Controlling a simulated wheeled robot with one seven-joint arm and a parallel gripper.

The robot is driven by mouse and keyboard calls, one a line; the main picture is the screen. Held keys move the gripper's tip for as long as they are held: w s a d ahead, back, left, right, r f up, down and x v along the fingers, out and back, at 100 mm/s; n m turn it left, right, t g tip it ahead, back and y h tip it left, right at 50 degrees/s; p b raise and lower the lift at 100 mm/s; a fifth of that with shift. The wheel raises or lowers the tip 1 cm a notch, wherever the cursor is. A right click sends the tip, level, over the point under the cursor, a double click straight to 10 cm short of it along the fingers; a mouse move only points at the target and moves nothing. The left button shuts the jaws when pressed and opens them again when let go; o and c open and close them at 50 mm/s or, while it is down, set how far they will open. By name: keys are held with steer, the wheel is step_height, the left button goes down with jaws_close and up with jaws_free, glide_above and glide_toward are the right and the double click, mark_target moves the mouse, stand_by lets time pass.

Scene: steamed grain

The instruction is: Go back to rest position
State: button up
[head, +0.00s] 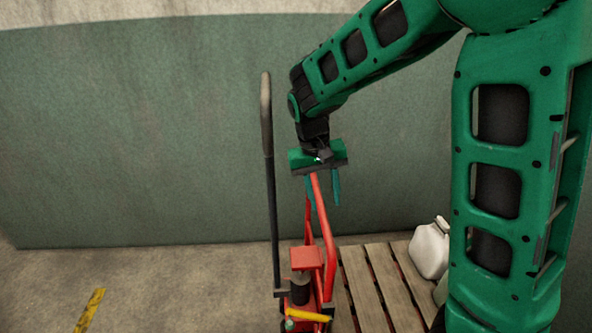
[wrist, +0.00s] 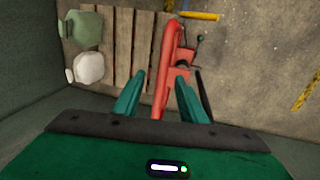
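My gripper (head: 322,188) hangs from my green arm in the upper middle of the head view, pointing down. In the wrist view, its two green fingers (wrist: 160,97) stand apart. The red handle bar of a pallet jack (head: 328,235) rises right below it. In the wrist view the red bar (wrist: 166,65) passes between the fingers in the picture, with gaps on both sides. I cannot tell how far the bar reaches up between them.
A wooden pallet (head: 362,285) lies to the right of the jack. A white jug (head: 430,250) stands on it, and a greenish jug (wrist: 85,28) is beside it. A black pole (head: 270,190) rises left of the jack. A green wall is behind; floor at left is clear.

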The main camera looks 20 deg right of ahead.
steer(key=shift+d, duration=0.1)
steer(key=s+d+r+m+y, duration=0.2)
steer(key=s+d+r, duration=0.2)
steer(key=s+d, duration=0.8)
steer(key=s+d+m, duration=0.1)
steer(key=s+d, duration=0.1)
steer(key=s, duration=0.5)
steer(key=s+d+m, duration=0.1)
steer(key=s+d, duration=0.1)
steer(key=s, duration=0.5)
steer(key=shift+s+d+r, duration=0.25)
steer(key=shift+s+d, duration=0.1)
steer(key=shift+s, duration=0.05)
steer(key=shift+c, duration=0.7)
steer(key=shift+c, duration=0.2)
steer(key=shift+d, duration=0.15)
